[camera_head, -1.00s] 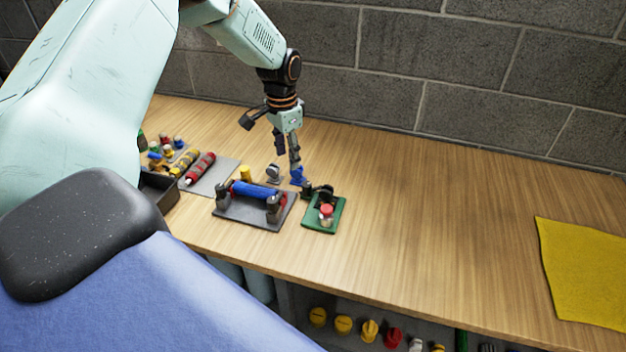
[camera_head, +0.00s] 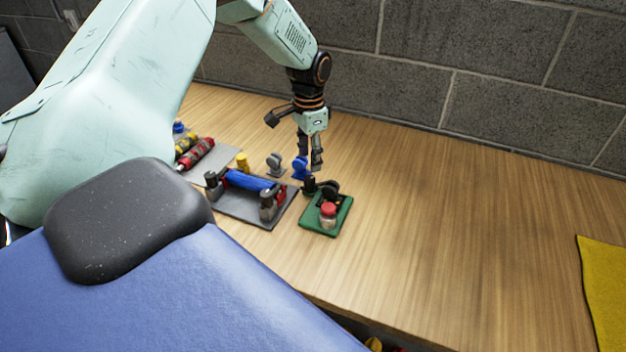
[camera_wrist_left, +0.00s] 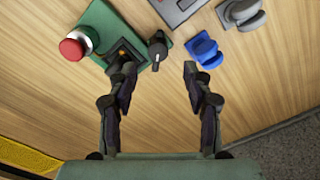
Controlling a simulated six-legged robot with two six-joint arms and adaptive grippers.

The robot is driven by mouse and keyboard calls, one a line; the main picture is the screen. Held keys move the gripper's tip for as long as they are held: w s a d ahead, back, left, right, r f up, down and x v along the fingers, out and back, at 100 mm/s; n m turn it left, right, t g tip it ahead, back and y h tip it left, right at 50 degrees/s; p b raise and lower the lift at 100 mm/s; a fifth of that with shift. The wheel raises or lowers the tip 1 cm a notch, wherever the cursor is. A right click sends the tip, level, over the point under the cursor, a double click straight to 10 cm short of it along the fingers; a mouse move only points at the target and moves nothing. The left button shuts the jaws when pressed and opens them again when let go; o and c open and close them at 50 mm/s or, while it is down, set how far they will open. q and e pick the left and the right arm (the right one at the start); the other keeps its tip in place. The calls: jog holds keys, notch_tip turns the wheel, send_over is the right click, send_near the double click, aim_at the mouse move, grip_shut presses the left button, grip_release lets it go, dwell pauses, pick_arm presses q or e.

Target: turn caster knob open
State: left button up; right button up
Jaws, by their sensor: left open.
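A green pad (camera_head: 333,225) on the table carries a red button (camera_head: 328,209) and black parts (camera_head: 330,190) at its back edge. In the left wrist view a black knob (camera_wrist_left: 157,48) with a pale mark stands beside the green pad (camera_wrist_left: 97,22). A blue caster-like piece (camera_head: 300,168) stands behind the pad; it is right of the knob in the left wrist view (camera_wrist_left: 205,50). My left gripper (camera_head: 310,164) points down above this area. In the left wrist view its fingers (camera_wrist_left: 156,73) are apart and empty, with the knob ahead between them. Contact is not visible. My right gripper is not in view.
A grey plate (camera_head: 240,207) with a blue roller (camera_head: 250,181) lies left of the green pad. A grey caster-like piece (camera_head: 276,165) stands behind it. Red and yellow rollers lie farther left. The table is clear to the right up to a yellow cloth (camera_head: 605,290).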

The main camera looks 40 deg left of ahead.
aim_at(310, 178)
pick_arm(q)
notch_tip(310, 178, down, 6)
jog(key=shift+f+b, duration=0.2)
jog(key=shift+b, duration=0.2)
jog(key=shift+s+f, duration=0.15)
jog(key=shift+f, duration=0.3)
jog(key=shift+d+r, duration=0.1)
jog(key=shift+d, duration=0.05)
jog(key=shift+c, duration=1.3)
grip_shut()
